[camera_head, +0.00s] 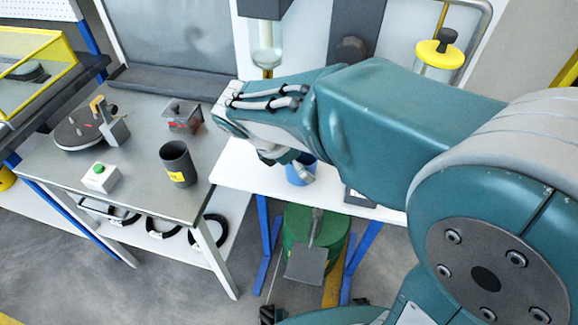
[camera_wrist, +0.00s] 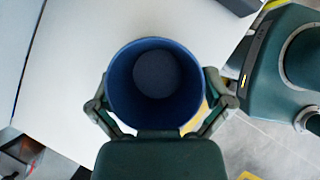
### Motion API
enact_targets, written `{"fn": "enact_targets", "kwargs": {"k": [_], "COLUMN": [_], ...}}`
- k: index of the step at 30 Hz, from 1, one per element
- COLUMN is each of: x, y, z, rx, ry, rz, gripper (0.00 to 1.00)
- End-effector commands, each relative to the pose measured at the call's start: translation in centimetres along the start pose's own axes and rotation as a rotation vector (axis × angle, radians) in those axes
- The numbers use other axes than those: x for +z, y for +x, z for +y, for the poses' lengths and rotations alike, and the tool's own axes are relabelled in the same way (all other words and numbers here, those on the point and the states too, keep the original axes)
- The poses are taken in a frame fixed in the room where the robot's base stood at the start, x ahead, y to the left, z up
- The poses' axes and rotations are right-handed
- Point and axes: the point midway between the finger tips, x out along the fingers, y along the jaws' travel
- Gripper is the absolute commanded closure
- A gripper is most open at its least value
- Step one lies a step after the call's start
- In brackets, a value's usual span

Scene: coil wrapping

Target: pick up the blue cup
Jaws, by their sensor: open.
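The blue cup (camera_wrist: 155,82) stands upright on the white table and is seen from above in the wrist view, with its open mouth and empty inside showing. In the head view only a small part of the blue cup (camera_head: 297,174) shows below my arm; the rest is hidden. My gripper (camera_wrist: 160,104) is open, with one finger on each side of the cup's near half. I cannot tell whether the fingers touch its wall. In the head view my gripper (camera_head: 287,163) is at the cup, mostly hidden under my wrist.
The white table (camera_head: 235,172) carries the cup. On the grey table to the left stand a dark grey cup (camera_head: 177,164), a white box with a green button (camera_head: 100,177) and a round turntable (camera_head: 82,130). A green drum (camera_head: 298,226) stands below the white table.

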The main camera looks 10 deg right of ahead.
Motion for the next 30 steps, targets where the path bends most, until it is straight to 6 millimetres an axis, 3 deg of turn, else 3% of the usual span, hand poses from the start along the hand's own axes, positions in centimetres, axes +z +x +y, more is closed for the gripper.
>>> {"fn": "enact_targets", "kwargs": {"k": [1, 3, 4, 14, 20, 24, 30], "x": [0.0, 0.1, 0.1, 0.1, 0.8, 1.8, 2.0], "y": [0.0, 0.0, 0.0, 0.0, -1.1, -3.1, -7.8], "z": [0.0, 0.0, 0.0, 0.0, 0.0, -0.1, -2.8], "rx": [0.000, 0.000, 0.000, -0.001, 0.001, 0.003, 0.007], "ry": [0.000, 0.000, 0.000, 0.000, 0.001, 0.001, -0.002], "rz": [0.000, 0.001, 0.001, 0.001, 0.001, 0.001, 0.003], "gripper": [0.09, 0.40, 0.44, 0.44, 0.44, 0.44, 0.44]}}
